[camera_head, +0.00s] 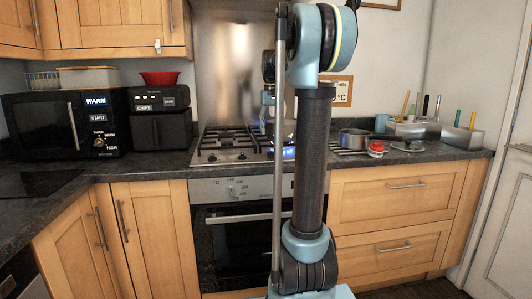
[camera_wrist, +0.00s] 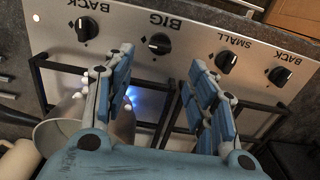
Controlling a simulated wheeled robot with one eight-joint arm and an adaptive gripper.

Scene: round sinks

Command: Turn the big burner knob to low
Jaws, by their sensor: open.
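The big burner knob (camera_wrist: 159,43) is black and round, on the steel hob panel beside the word BIG, which appears upside down in the wrist view. A small mark sits at its left; its exact setting is hard to read. My gripper (camera_wrist: 161,58) is open and empty, with its blue fingers apart. In the picture the knob lies between and just beyond the fingertips; I cannot tell how far below them it is. A blue flame (camera_wrist: 133,98) burns between the fingers.
Other knobs are the left BACK knob (camera_wrist: 84,29), the SMALL knob (camera_wrist: 226,61) and the right BACK knob (camera_wrist: 281,75). A metal pot (camera_wrist: 112,128) stands beneath the left finger near black pan supports.

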